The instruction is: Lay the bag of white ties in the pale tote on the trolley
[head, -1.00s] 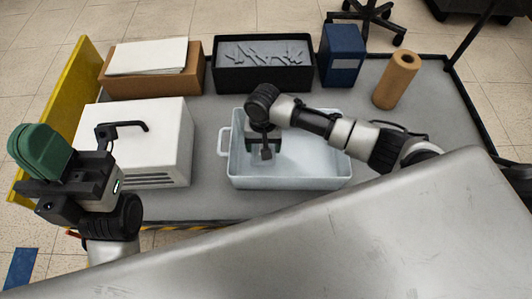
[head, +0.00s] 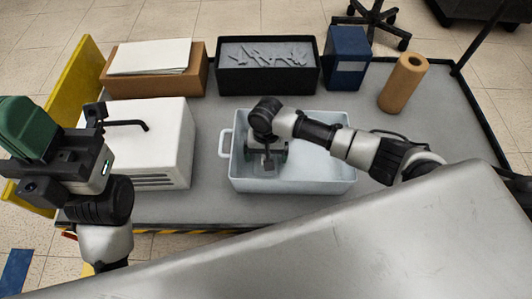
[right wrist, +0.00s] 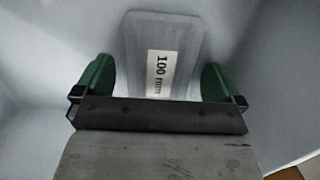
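The pale tote (head: 312,185) stands on the grey trolley (head: 205,208), near its front edge. My right gripper (head: 266,170) reaches down into the left half of the tote. In the right wrist view its green fingers (right wrist: 157,84) are spread apart. A clear bag (right wrist: 185,30) with a white "100 mm" label lies between and beyond them on a pale surface, with small gaps at its sides. The bag is hidden in the head view. My left gripper (head: 25,125) is raised at the far left, away from the tote; its fingers are partly cut off by the frame.
A white box-shaped machine (head: 165,125) stands left of the tote. Behind are a cardboard box with paper (head: 150,85), a black bin of grey pieces (head: 265,80), a blue box (head: 345,60) and a brown roll (head: 402,85). The tote's right half is clear.

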